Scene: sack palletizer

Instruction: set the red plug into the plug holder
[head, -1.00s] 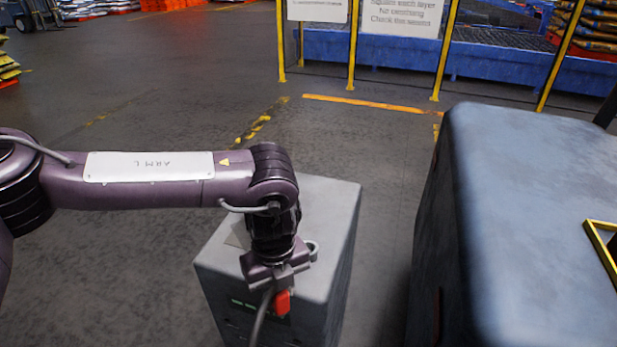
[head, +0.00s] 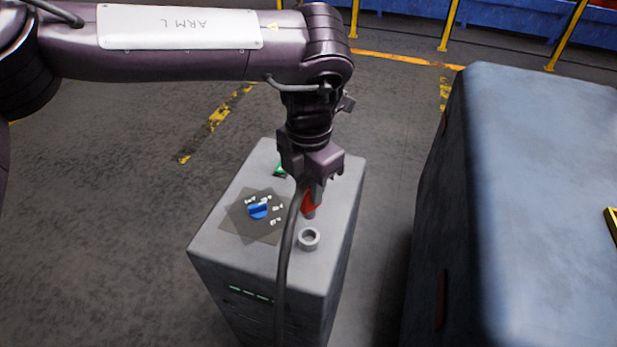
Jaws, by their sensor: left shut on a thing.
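My left gripper (head: 314,188) is shut on the red plug (head: 310,204) and points down over the grey cabinet (head: 255,262). The plug hangs with its grey tip downward, and a dark cable runs from it down past the cabinet's front. The gripper's fingers hide part of the plug. The plug holder, a grey open ring (head: 308,239), stands on the cabinet top just below the plug in the picture. The ring looks empty and the plug appears apart from it. My right gripper is not in view.
A blue knob (head: 257,211) on a dark labelled plate (head: 238,223) sits left of the holder. A small green item (head: 280,170) is behind it. A large blue-grey block (head: 540,200) stands to the right, across a floor gap. Open floor lies left.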

